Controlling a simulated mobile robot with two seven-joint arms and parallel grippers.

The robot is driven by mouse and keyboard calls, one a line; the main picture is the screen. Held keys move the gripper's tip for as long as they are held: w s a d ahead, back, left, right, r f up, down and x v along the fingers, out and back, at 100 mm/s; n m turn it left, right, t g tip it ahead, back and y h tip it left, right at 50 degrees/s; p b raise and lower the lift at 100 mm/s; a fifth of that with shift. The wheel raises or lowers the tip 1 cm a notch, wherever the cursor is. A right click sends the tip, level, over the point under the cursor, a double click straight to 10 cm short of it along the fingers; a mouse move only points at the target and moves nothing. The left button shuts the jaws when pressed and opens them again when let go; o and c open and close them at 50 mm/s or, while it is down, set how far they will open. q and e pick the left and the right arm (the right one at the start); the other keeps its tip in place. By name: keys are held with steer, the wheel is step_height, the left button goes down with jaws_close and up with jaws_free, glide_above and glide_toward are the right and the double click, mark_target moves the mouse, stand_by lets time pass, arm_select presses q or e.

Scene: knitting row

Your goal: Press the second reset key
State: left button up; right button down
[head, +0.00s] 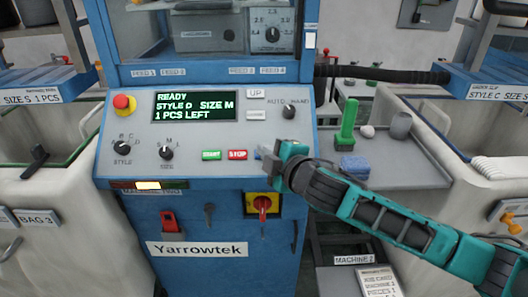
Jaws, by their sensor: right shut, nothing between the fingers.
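The blue machine's sloped grey control panel (215,130) is in the middle of the head view. Its display (195,105) reads READY, STYLE D, SIZE M, 1 PCS LEFT. A green START key (211,155) and a red STOP key (237,155) sit side by side on the panel. My right gripper (267,156) is shut and empty, its tips just right of the STOP key, over or at the panel. A small blue patch shows by the tips; the reset key is hidden or cannot be made out there. Contact cannot be told. My left gripper is out of view.
A red emergency button (122,103), style knob (121,148), size knob (166,153) and AUTO/HAND knob (289,112) stand up from the panel. A red-and-yellow switch (262,205) is below. A grey side tray (412,165) holds a green tool (347,125) and small items.

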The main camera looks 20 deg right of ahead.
steer(key=s+r+p, duration=0.1)
steer(key=r+p, duration=0.1)
steer(key=s+a+r+p, duration=0.1)
steer(key=s+r+p, duration=0.1)
stand_by(0.4)
stand_by(0.6)
steer(key=s+d+f+m+g+h, duration=0.1)
steer(key=s+f+m+g, duration=0.3)
steer(key=s+f+m, duration=1)
steer(key=s+d+f, duration=0.1)
steer(key=s+f, duration=0.6)
steer(key=f, duration=0.3)
steer(key=shift+s+f+h, duration=0.25)
steer(key=shift+s+h, duration=0.05)
steer(key=shift+s, duration=0.1)
